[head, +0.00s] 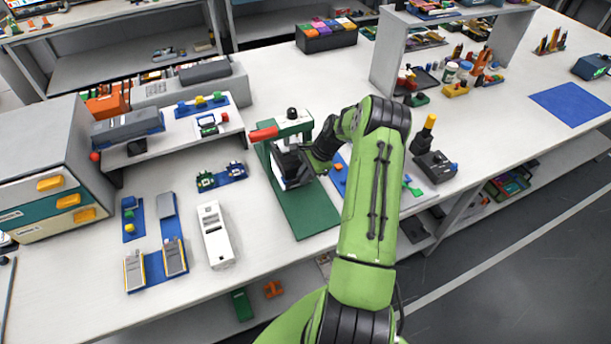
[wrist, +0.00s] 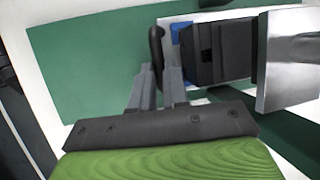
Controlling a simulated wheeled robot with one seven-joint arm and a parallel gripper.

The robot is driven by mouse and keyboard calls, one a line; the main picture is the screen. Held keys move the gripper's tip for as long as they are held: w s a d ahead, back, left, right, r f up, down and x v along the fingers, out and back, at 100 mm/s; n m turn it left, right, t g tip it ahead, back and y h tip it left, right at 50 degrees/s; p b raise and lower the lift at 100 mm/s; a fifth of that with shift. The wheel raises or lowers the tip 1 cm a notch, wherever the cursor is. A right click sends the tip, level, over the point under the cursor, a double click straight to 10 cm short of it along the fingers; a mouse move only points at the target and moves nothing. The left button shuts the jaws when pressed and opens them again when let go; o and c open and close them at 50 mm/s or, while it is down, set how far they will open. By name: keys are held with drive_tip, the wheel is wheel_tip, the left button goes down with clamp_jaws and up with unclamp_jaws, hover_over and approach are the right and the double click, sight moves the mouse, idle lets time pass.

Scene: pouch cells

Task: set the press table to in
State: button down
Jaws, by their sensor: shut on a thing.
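The press stands on a green base plate (head: 312,218) in the middle of the bench, with a green frame (head: 296,126) and a red lever (head: 264,134). A dark block with pale faces (head: 288,167) sits low in its front; the wrist view shows this dark block (wrist: 215,52) beside a silver one (wrist: 285,60). My gripper (head: 314,162) is at the press's right side. In the wrist view my gripper (wrist: 160,68) is shut on a dark rounded handle (wrist: 156,45) next to the press table's pale edge (wrist: 185,18). How far in the table sits is hard to tell.
A white device (head: 215,235) lies left of the base plate, with blue fixtures (head: 155,265) beyond it. A black control box (head: 435,166) stands right of my arm. The front of the base plate is clear.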

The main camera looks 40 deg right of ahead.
drive_tip(key=c, duration=1.1)
unclamp_jaws()
drive_tip(key=shift+w+d, duration=0.1)
drive_tip(key=shift+w, duration=0.25)
drive_tip(key=shift+s, duration=0.1)
drive_tip(key=p+v, duration=0.1)
drive_tip(key=v, duration=1.4)
drive_tip(key=shift+s+r, duration=0.15)
drive_tip(key=shift+r, duration=0.25)
